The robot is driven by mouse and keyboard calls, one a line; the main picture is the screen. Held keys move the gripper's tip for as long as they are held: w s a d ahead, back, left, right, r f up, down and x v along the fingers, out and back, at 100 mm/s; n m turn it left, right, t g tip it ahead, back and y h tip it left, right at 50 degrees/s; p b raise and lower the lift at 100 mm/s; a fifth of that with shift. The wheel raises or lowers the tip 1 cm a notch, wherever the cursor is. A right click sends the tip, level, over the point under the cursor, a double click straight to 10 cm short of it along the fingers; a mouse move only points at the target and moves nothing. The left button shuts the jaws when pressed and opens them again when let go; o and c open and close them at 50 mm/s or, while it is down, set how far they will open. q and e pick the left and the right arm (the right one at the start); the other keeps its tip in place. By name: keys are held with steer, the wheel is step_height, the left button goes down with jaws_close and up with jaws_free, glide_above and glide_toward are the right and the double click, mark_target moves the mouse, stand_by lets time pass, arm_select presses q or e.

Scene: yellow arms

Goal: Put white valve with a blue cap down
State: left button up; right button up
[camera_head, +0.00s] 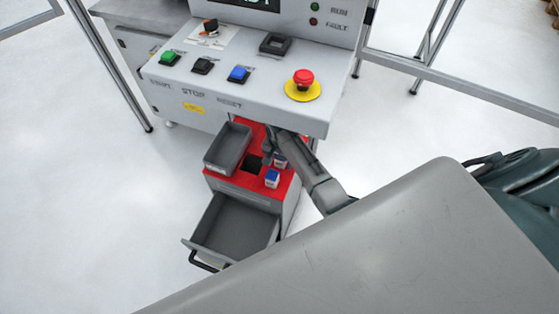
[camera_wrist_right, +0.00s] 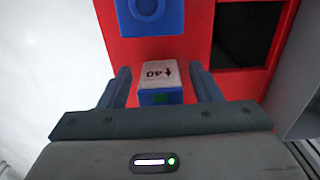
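A white valve with a blue cap (camera_head: 280,161) is at my right gripper (camera_head: 273,152), over the red top of a small cabinet. In the right wrist view the valve (camera_wrist_right: 158,74) is between the two fingers of the right gripper (camera_wrist_right: 161,78), with "40" and an arrow on its white face. A narrow gap shows on each side, so the fingers look open around it. I cannot tell whether its base touches the red top. A second white and blue valve (camera_head: 272,178) stands on the red top nearby, and its blue cap (camera_wrist_right: 150,14) shows in the wrist view. My left gripper is not in view.
The red cabinet top (camera_head: 235,181) has a dark square opening (camera_head: 253,164) and a grey bin (camera_head: 228,148). A grey drawer (camera_head: 235,228) is pulled out below. The control panel (camera_head: 240,80) with buttons and a red emergency stop (camera_head: 303,79) overhangs the cabinet's rear.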

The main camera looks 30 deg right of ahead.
step_height(320, 180, up, 8)
steer(key=shift+f, duration=0.1)
stand_by(0.4)
stand_by(0.5)
